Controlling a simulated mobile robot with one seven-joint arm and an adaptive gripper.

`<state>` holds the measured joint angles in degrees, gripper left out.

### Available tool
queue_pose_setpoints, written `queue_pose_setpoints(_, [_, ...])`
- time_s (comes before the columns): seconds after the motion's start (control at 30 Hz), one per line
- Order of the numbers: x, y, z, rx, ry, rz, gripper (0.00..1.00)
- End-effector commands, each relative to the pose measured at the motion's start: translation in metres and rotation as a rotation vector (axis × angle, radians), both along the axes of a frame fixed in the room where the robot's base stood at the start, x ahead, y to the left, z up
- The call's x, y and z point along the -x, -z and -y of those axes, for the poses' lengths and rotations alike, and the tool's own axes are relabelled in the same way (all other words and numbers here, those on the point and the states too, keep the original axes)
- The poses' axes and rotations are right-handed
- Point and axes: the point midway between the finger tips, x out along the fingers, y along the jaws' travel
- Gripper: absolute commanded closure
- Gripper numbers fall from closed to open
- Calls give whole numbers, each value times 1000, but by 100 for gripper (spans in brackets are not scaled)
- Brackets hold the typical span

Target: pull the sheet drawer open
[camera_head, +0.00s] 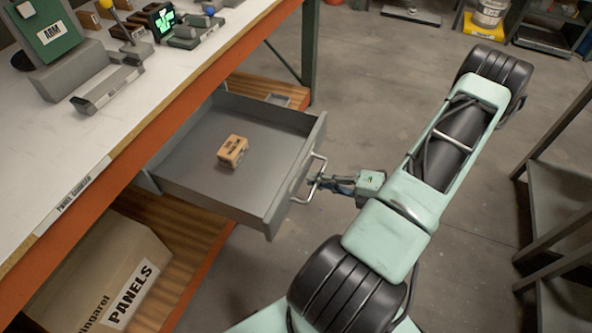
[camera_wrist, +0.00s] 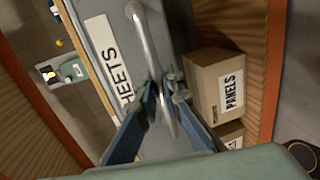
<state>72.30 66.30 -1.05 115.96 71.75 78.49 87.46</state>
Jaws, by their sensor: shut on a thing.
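The sheet drawer (camera_head: 215,190) is a grey drawer under the bench, and it stands pulled well out with its inside showing. A small brown box (camera_head: 232,151) lies on its floor. Its silver bar handle (camera_head: 307,180) is on the drawer front. My gripper (camera_head: 318,181) is at the handle, with its fingers shut around the bar. In the wrist view, my gripper (camera_wrist: 162,108) closes on the curved handle (camera_wrist: 147,45), beside a white label (camera_wrist: 112,62) whose visible letters read "HEETS".
The bench top (camera_head: 115,130) with an orange edge carries several devices. A cardboard "PANELS" box (camera_head: 95,275) sits on the wooden shelf below, left of the drawer. A grey rack (camera_head: 560,190) stands at the right. The concrete floor behind my arm is open.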

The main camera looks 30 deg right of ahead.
Motion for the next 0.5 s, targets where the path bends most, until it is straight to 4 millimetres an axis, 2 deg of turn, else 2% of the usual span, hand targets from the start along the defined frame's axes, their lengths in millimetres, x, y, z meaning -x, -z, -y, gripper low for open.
queue_pose_setpoints(0.2, [21, 0, 16, 0, 1, -1, 100])
queue_pose_setpoints(0.5, [29, 0, 21, -1, -1, 1, 100])
